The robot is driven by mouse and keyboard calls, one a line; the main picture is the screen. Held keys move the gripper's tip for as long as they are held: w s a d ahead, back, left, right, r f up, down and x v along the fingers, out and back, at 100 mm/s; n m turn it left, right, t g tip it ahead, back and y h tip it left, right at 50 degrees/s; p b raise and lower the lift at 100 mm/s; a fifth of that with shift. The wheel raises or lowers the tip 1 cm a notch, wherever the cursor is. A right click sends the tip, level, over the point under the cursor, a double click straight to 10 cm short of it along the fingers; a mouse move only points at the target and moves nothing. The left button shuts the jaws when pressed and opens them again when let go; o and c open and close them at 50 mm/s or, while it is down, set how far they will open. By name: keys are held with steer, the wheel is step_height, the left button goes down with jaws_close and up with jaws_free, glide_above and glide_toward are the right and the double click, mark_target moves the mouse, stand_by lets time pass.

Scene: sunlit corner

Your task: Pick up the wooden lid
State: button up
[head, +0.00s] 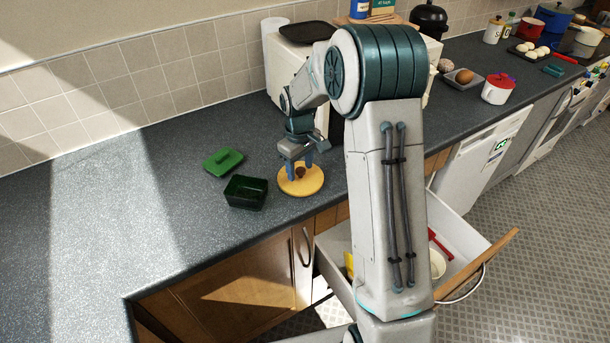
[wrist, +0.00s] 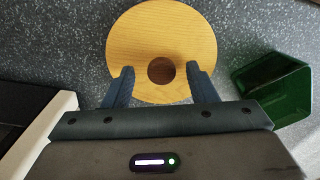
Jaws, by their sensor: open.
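The round wooden lid (head: 308,184) lies flat on the dark counter, with a darker brown knob at its middle. In the wrist view the lid (wrist: 140,40) fills the upper middle, and its knob (wrist: 161,70) shows between my fingers. My gripper (head: 297,166) is right above the lid, pointing down. In the wrist view my gripper (wrist: 160,78) is open, with one blue finger on each side of the knob and gaps between. I cannot tell whether the fingertips touch the lid.
A dark green open box (head: 246,192) stands just left of the lid, and it also shows in the wrist view (wrist: 270,88). A green lid (head: 223,161) lies behind it. A white appliance (head: 284,68) stands behind my arm. An open drawer (head: 462,225) is below the counter. The left counter is clear.

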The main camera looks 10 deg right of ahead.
steer(key=c, duration=1.1)
steer(key=shift+r, duration=0.1)
